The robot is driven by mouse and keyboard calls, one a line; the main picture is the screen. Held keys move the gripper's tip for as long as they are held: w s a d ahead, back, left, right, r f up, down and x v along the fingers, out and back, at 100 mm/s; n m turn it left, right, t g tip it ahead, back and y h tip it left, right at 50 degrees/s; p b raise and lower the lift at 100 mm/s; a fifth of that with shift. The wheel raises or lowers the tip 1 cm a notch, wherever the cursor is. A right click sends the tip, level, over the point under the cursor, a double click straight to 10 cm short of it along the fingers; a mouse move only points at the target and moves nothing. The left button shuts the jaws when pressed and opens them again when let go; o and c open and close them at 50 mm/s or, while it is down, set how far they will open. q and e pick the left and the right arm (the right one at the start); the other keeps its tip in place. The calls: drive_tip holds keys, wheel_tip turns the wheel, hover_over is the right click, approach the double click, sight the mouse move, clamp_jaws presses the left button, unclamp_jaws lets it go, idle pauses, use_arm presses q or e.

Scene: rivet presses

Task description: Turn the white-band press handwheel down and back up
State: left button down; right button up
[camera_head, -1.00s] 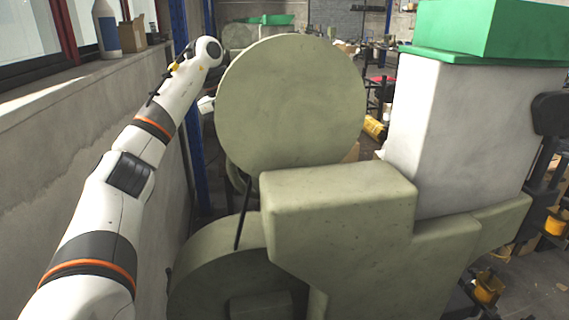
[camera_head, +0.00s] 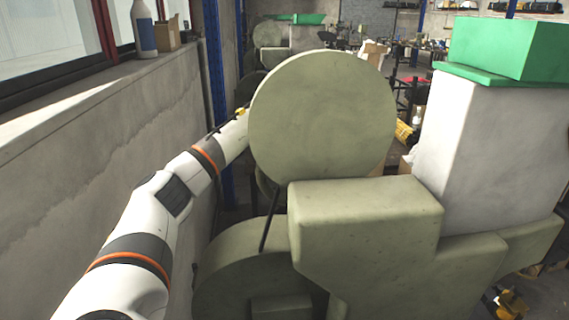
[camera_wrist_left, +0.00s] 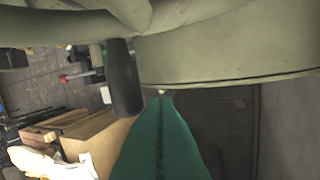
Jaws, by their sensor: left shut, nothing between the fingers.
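A large olive-green press (camera_head: 365,235) with a big round disc (camera_head: 320,118) fills the middle of the head view. I cannot make out a white band on it. My left arm reaches in from the left, and its far end passes behind the disc, so the gripper is hidden there. In the left wrist view my left gripper (camera_wrist_left: 161,95) shows as teal fingers, shut and empty. Its tip is just below a curved olive-green rim (camera_wrist_left: 225,60). A black cylindrical grip (camera_wrist_left: 122,78) is left of the fingertips, apart from them. My right gripper is in neither view.
A wall with a window ledge (camera_head: 120,75) runs along the left, close to my arm; a bottle (camera_head: 144,28) and a cardboard box (camera_head: 167,35) stand on it. A white column with a green top (camera_head: 490,75) is at right. Cardboard boxes (camera_wrist_left: 95,140) show in the wrist view.

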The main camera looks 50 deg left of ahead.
use_arm(q)
drive_tip(key=shift+w+d, duration=0.1)
drive_tip(key=shift+d, duration=0.05)
idle(0.3)
drive_tip(key=shift+w+t+h+b, duration=0.15)
drive_tip(key=shift+t+h+b, duration=0.25)
drive_tip(key=shift+t+b, duration=0.15)
